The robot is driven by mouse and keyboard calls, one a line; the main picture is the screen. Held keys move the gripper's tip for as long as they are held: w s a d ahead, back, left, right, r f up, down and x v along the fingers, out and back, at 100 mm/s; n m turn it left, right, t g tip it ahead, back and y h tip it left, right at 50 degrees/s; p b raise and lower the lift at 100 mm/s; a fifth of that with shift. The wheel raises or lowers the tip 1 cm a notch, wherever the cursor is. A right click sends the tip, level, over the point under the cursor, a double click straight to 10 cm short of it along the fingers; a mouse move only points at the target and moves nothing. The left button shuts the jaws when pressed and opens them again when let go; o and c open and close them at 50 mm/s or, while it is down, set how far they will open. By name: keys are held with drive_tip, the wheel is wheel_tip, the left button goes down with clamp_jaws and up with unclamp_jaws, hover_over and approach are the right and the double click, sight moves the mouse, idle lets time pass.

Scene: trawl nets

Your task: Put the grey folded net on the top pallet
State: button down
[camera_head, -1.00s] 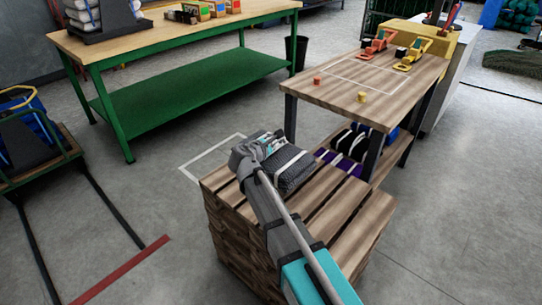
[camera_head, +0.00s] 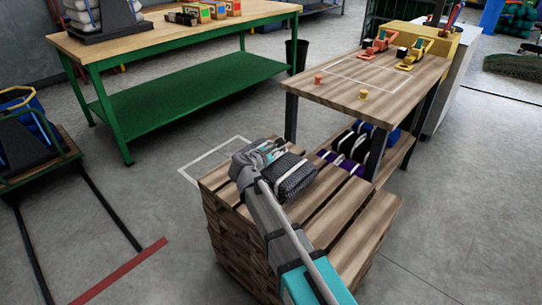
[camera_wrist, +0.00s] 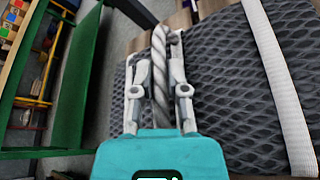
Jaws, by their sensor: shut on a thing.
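The grey folded net (camera_head: 296,181) is a dark grey mesh bundle with white bands, at the far end of the top pallet (camera_head: 362,216). In the wrist view the net (camera_wrist: 220,72) fills the middle and right. My gripper (camera_head: 270,153) is at the net's far left side in the head view. In the wrist view my gripper's fingers (camera_wrist: 158,90) are closed on either side of a white twisted rope band of the net. My wrist and arm hide part of the net and pallet. I cannot tell whether the net's underside touches the slats.
A wooden table (camera_head: 345,92) with toy-like machines and small blocks stands behind the pallet stack. Dark and purple bundles (camera_head: 350,145) lie on its lower shelf. A green workbench (camera_head: 185,100) is at the back left. The pallet's near right slats are bare.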

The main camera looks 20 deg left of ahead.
idle(0.3)
drive_tip(key=c, duration=0.6)
unclamp_jaws()
drive_tip(key=shift+f, duration=0.1)
drive_tip(key=shift+c, duration=0.2)
drive_tip(key=shift+s, duration=0.15)
drive_tip(key=p+v, duration=0.4)
drive_tip(key=v, duration=0.7)
drive_tip(key=shift+s+r, duration=0.2)
drive_tip(key=shift+s, duration=0.1)
drive_tip(key=shift+a, duration=0.1)
